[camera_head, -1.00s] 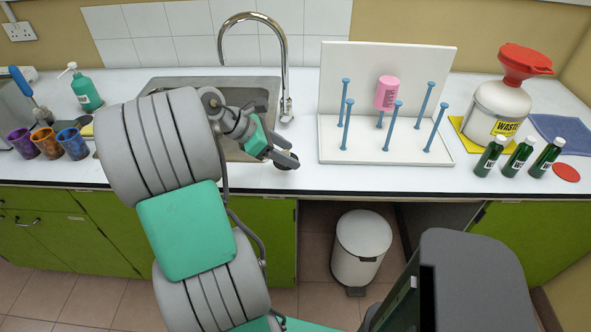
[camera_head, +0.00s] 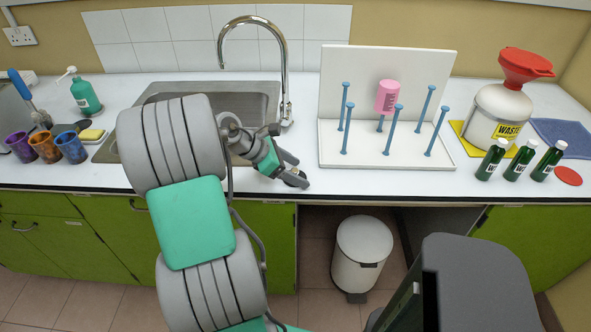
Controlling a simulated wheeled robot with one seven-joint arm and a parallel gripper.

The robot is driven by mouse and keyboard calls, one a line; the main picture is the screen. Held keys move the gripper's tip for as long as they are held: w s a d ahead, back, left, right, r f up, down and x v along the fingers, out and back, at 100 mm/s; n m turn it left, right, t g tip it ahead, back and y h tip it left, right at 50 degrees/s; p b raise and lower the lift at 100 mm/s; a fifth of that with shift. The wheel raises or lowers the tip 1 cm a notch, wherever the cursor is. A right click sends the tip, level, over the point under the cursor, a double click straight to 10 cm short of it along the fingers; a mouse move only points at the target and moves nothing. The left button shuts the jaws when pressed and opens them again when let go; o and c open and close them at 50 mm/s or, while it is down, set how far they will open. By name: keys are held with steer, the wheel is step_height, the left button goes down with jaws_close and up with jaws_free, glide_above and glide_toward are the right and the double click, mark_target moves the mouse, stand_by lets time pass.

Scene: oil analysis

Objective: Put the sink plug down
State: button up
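My gripper (camera_head: 299,170) is over the white worktop near its front edge, to the right of the sink and left of the white peg rack. Its two fingers stand apart. A small dark shape shows at the lower finger. I cannot tell whether it is the sink plug or part of the finger, nor whether anything is held. No sink plug can be made out clearly elsewhere. The steel sink (camera_head: 262,88) is behind my arm, which hides much of its basin.
Three green bottles (camera_head: 518,160) stand at the right by a waste container (camera_head: 496,112). Three cups (camera_head: 45,146) and a yellow sponge (camera_head: 91,134) are at the left. A bin (camera_head: 361,255) stands below.

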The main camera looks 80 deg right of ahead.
steer(key=shift+o, duration=0.3)
steer(key=shift+r, duration=0.1)
steer(key=p+v, duration=0.2)
steer(key=v, duration=1)
steer(key=w+a+m+t, duration=0.3)
steer(key=w+a+t, duration=0.4)
steer(key=w+a, duration=0.95)
steer(key=a+f+m+t+y, duration=0.3)
steer(key=a+t+y, duration=0.1)
steer(key=a, duration=2.3)
steer(key=shift+w+y, duration=0.25)
steer(key=shift+y, duration=0.05)
steer(key=shift+d, duration=0.1)
